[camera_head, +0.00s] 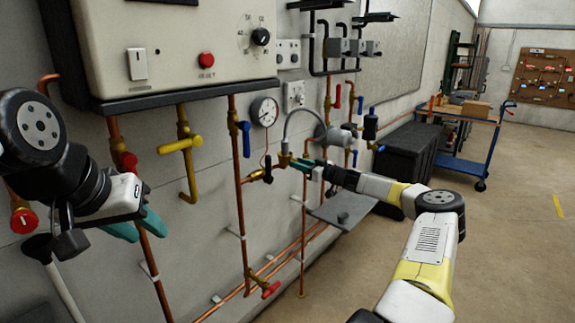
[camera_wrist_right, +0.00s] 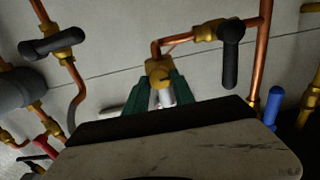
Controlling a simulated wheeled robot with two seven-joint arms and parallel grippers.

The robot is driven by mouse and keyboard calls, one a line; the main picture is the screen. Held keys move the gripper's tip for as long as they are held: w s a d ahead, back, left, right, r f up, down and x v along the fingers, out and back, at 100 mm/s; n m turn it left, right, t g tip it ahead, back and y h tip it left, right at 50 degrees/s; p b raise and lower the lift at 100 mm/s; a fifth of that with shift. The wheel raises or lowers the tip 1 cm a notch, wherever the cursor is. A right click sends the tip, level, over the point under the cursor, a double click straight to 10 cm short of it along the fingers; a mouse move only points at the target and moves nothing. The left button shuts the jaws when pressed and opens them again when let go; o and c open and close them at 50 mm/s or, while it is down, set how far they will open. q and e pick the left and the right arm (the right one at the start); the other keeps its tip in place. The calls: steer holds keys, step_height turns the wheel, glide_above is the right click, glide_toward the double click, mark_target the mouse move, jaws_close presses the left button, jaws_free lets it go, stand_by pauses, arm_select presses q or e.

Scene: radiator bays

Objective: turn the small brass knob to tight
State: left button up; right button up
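The small brass knob (camera_wrist_right: 158,72) is at the end of a short copper pipe, in the upper middle of the right wrist view. In the head view a brass fitting (camera_head: 284,160) shows at the same place, below a grey curved hose. My right gripper (camera_wrist_right: 162,84) has its green fingertips on either side of the knob, with a pale cylinder between the fingers. Whether the fingers press on the knob is not clear. In the head view my right gripper (camera_head: 304,163) reaches the fitting from the right. My left gripper (camera_head: 138,228) is open and empty, away from the knob.
A dark-handled valve (camera_wrist_right: 230,52) is close right of the knob. A round gauge (camera_head: 264,111) and blue lever (camera_head: 245,138) are near it on the wall. A grey plate (camera_head: 344,207) lies below my right arm. A black chest (camera_head: 408,160) and blue cart (camera_head: 462,134) stand behind.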

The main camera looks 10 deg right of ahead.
jaws_close()
steer(key=shift+d+f+m, duration=0.1)
steer(key=shift+f+m, duration=0.1)
steer(key=shift+m, duration=8.75)
steer(key=shift+f+m, duration=0.15)
steer(key=shift+m, duration=8.8)
